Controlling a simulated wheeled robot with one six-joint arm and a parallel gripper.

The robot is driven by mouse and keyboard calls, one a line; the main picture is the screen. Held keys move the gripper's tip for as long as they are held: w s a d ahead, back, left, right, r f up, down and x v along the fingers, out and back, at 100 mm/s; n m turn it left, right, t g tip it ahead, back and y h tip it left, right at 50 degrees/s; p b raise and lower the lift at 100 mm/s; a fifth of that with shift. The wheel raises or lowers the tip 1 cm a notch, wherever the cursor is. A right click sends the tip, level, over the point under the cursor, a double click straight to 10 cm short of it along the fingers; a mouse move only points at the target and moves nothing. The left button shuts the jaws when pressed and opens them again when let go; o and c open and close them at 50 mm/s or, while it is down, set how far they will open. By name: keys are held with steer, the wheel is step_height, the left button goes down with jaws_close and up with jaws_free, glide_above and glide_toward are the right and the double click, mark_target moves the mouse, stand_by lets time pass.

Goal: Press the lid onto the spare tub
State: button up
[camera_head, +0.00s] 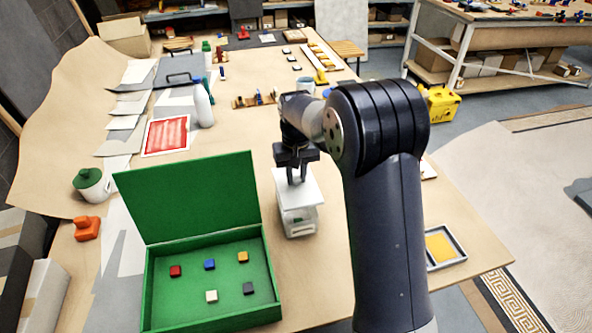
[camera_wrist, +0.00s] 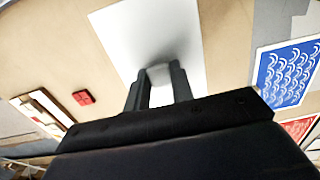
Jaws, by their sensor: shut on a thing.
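A white rectangular lid (camera_head: 299,197) lies over a white tub (camera_head: 300,226) on the table, just right of the green box. I cannot tell whether the lid is fully seated or slightly above the rim. My gripper (camera_head: 297,178) points down at the lid's top and is shut on a pale grip in its middle. In the wrist view the lid (camera_wrist: 150,35) fills the upper middle, and my gripper (camera_wrist: 159,78) has a finger on each side of the grip. The tub is hidden under the lid there.
An open green box (camera_head: 272,305) with several coloured tiles stands left of the tub. A tray with yellow content (camera_head: 459,235) lies at the right edge. A green-lidded pot (camera_head: 92,187), a white bottle (camera_head: 203,105) and a red panel (camera_head: 166,136) are farther left.

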mark_target(296, 184)
steer(key=shift+f+b, duration=1.75)
steer(key=shift+f, duration=1.1)
steer(key=shift+f, duration=0.6)
steer(key=o, duration=1.5)
steer(key=shift+r, duration=0.15)
steer(key=shift+r+p, duration=2.3)
steer(key=shift+r, duration=1.15)
